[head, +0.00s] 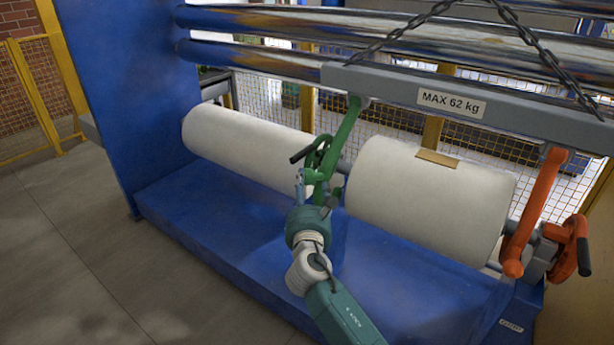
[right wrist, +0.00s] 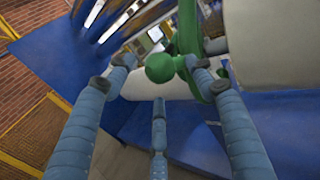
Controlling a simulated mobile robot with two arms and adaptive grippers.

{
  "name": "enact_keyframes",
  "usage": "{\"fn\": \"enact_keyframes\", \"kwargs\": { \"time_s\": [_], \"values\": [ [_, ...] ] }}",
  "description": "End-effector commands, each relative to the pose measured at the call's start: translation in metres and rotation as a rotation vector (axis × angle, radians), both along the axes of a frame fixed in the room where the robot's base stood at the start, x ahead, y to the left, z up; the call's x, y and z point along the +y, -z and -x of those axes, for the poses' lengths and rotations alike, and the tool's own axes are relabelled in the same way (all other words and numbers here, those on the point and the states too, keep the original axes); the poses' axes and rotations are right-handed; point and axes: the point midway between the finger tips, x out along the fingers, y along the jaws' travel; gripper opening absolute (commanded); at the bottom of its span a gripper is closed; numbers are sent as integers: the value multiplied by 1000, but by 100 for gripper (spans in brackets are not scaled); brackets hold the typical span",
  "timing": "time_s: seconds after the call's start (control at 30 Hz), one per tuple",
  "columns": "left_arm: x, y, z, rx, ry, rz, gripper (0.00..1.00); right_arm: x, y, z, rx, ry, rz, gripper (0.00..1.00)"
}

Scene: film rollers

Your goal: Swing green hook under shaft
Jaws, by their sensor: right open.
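The green hook (head: 346,130) hangs from the left end of the grey lifting beam (head: 385,84). Its lower part, with a dark handle, is beside the grey shaft (head: 344,168) between two white rolls. In the right wrist view, the hook's green rounded end (right wrist: 160,68) lies between the fingertips of my right gripper (right wrist: 160,78). The fingers are spread; contact is unclear. In the head view, my right gripper (head: 314,192) is at the hook's lower end, partly hiding it. Whether the hook is under the shaft cannot be told. My left gripper is out of view.
The right roll (head: 420,197) and left roll (head: 245,145) lie over a blue machine base (head: 200,225). An orange hook (head: 536,205) hangs at the beam's right end. Chains (head: 530,38) rise from the beam. Open floor (head: 60,260) lies left.

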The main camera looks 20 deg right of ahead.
Motion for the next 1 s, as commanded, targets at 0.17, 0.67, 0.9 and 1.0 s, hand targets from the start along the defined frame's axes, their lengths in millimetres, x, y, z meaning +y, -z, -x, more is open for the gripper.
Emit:
{"fn": "enact_keyframes", "kwargs": {
  "time_s": [0.17,0.67,0.9,1.0],
  "values": [
    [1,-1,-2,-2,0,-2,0,-9,0,-31,0,0,-2,55],
    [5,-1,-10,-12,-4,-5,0,-15,1,-51,0,-1,-3,55],
    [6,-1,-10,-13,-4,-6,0,-15,1,-51,0,-1,-3,15],
    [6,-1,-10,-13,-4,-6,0,-15,1,-51,0,-1,-3,0]
  ]
}}
